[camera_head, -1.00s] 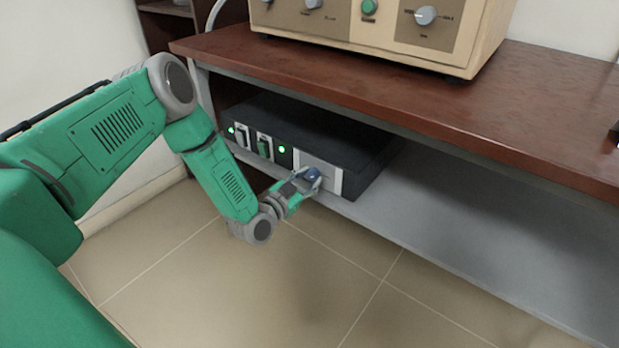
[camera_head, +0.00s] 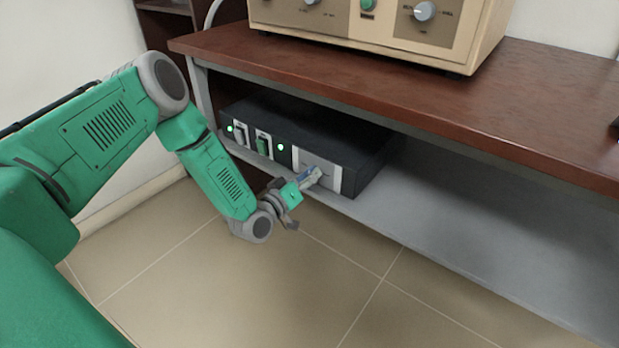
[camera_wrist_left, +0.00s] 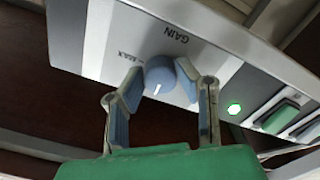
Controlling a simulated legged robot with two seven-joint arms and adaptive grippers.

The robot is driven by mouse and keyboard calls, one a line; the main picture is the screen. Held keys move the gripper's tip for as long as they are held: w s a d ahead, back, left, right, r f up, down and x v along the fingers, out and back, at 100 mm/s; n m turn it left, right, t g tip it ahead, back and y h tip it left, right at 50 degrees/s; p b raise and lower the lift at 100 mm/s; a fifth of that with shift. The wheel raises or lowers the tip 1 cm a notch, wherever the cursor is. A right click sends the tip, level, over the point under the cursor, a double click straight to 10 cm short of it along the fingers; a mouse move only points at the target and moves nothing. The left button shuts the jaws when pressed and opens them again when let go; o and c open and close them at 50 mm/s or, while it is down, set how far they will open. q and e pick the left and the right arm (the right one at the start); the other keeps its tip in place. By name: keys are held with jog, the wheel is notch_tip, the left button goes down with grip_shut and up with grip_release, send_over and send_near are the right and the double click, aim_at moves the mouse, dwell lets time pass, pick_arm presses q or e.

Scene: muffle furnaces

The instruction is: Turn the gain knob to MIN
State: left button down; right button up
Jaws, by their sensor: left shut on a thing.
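The gain knob (camera_wrist_left: 160,73) is a round blue-grey dial on a silver panel (camera_wrist_left: 118,45) of a black box (camera_head: 335,130). In the left wrist view, GAIN and MAX print shows upside down beside it; no MIN print is visible. The knob's white pointer line points down in that view, towards my palm. My left gripper (camera_head: 313,177) is at the panel, with its blue-padded fingers (camera_wrist_left: 158,85) on either side of the knob, shut on it. In the head view the gripper hides the knob. My right gripper is out of view.
The box stands on a grey lower shelf (camera_head: 450,230) under a brown tabletop (camera_head: 400,85). Green lamps (camera_head: 281,147) and switches (camera_head: 263,145) sit left of the panel. A beige instrument (camera_head: 340,25) stands on the tabletop. The shelf right of the box is clear.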

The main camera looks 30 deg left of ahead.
pick_arm(q)
jog(key=n, duration=0.3)
jog(key=n+b, duration=0.1)
jog(key=n, duration=0.1)
jog(key=shift+s+a+f+n, duration=0.1)
jog(key=shift+a+f+n, duration=0.1)
jog(key=shift+n, duration=0.2)
jog(key=shift+n+b, duration=1.65)
jog(key=shift+n, duration=4.25)
jog(key=shift+s, duration=0.1)
jog(key=c, duration=1.2)
grip_release()
jog(key=shift+a, duration=0.1)
jog(key=shift+r, duration=0.1)
